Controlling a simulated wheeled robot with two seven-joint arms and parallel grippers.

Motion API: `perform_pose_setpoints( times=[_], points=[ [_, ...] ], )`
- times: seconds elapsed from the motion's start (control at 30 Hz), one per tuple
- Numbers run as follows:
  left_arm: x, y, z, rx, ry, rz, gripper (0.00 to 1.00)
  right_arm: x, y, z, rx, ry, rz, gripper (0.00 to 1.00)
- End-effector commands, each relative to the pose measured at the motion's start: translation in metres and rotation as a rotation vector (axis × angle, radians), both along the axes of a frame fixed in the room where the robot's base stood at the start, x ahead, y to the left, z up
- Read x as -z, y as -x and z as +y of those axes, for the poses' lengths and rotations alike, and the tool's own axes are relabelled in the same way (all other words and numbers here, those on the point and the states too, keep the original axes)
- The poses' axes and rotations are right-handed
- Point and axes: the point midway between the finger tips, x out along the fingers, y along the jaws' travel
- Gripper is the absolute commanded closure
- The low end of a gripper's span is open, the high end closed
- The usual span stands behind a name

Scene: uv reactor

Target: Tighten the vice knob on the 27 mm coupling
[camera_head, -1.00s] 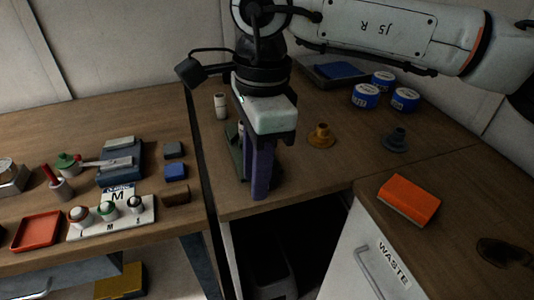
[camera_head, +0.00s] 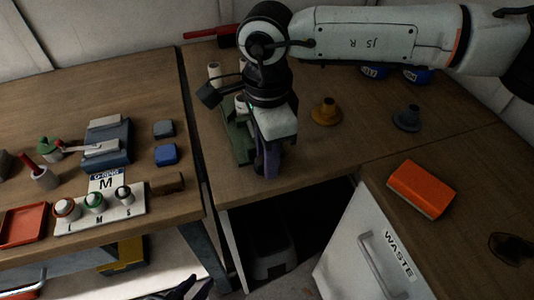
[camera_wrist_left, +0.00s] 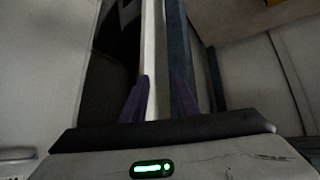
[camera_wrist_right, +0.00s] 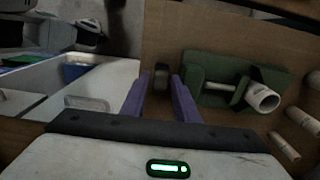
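A green vice (camera_head: 238,142) stands on the back bench, partly hidden behind my right gripper. In the right wrist view the green vice (camera_wrist_right: 215,72) holds a white tubular coupling (camera_wrist_right: 263,98) at its right end. Its dark round knob (camera_wrist_right: 162,74) is at the left end, just ahead of and between the fingertips; I cannot tell if they touch it. My right gripper (camera_head: 268,165) points down with its purple fingers apart; it also shows in the right wrist view (camera_wrist_right: 160,84). My left gripper (camera_head: 186,291) is low at the bottom edge, away from the vice, open and empty in the left wrist view (camera_wrist_left: 161,84).
White fittings (camera_wrist_right: 284,146) stand beside the vice. Yellow (camera_head: 326,112) and grey (camera_head: 407,118) flanged parts are to its right. An orange box (camera_head: 421,188) lies on the waste cabinet. The left bench holds a labelled cap rack (camera_head: 100,213) and a red tray (camera_head: 22,226). A gap separates the benches.

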Motion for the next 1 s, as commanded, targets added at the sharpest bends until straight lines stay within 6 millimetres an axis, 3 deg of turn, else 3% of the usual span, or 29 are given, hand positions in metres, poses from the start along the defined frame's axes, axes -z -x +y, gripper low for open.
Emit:
perform_pose_setpoints(
  times=[0.33,0.5,0.77,1.0],
  points=[
    [-0.007,-0.011,-0.001,0.0,0.001,-0.024,0.73,0.005,0.0,0.0,0.0,0.0,0.001,0.73],
    [-0.007,-0.01,-0.001,0.0,0.001,-0.023,0.73,0.005,0.0,0.0,0.0,0.0,0.001,1.0],
    [-0.001,-0.007,-0.001,0.0,0.002,-0.017,0.73,0.006,0.0,-0.001,0.001,-0.021,0.007,1.0],
    [0.022,-0.005,0.0,0.001,0.001,-0.012,0.73,0.01,-0.001,-0.003,0.004,-0.129,0.042,1.0]
  ],
)
